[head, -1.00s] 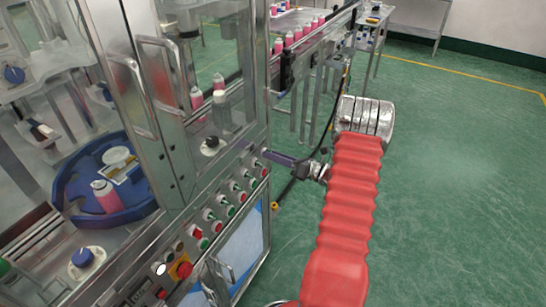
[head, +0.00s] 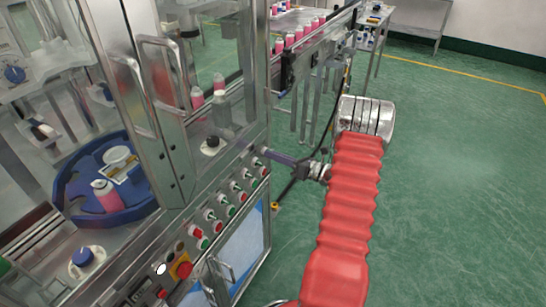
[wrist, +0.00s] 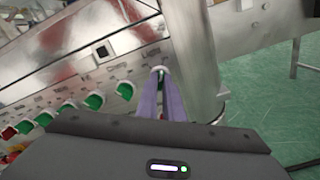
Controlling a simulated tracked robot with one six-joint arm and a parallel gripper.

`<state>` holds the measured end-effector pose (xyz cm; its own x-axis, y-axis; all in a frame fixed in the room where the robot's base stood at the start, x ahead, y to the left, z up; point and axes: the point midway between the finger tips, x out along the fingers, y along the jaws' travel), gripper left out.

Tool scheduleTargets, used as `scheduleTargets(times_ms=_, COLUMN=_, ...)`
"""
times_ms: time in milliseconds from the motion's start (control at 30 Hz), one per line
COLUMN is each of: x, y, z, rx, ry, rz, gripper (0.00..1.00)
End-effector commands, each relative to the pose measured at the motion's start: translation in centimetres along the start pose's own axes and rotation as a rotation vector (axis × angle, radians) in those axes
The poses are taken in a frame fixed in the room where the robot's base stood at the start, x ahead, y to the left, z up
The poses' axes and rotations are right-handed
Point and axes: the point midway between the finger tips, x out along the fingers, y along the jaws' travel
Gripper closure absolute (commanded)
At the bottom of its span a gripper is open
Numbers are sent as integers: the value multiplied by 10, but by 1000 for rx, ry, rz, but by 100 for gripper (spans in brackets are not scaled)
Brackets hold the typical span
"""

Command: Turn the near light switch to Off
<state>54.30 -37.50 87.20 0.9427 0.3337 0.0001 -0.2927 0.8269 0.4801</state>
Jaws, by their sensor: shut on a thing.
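A row of switches and buttons runs along the sloped steel control panel (head: 222,196) of the machine. My gripper (head: 267,153) reaches in from the right at the far end of this row. Its purple fingers (wrist: 160,82) are shut on a small pale switch knob (wrist: 159,69) at the right end of the row in the wrist view. The fingers cover most of the knob, so its setting is hard to tell.
Green switches (wrist: 125,90) sit close beside my fingers. A steel post (wrist: 199,65) stands just right of them. Glass doors with handles (head: 150,90) rise above the panel. Green floor (head: 450,170) is clear to the right.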

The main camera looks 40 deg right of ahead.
Motion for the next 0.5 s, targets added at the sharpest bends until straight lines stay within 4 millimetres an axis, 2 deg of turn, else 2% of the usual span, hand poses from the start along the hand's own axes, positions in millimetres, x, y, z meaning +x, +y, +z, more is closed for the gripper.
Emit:
scheduleTargets(times_ms=267, x=0, y=0, z=0, rx=-113, ry=1, rz=1, gripper=100)
scheduleTargets(times_ms=500, x=0, y=0, z=0, rx=-297, ry=1, rz=1, gripper=100)
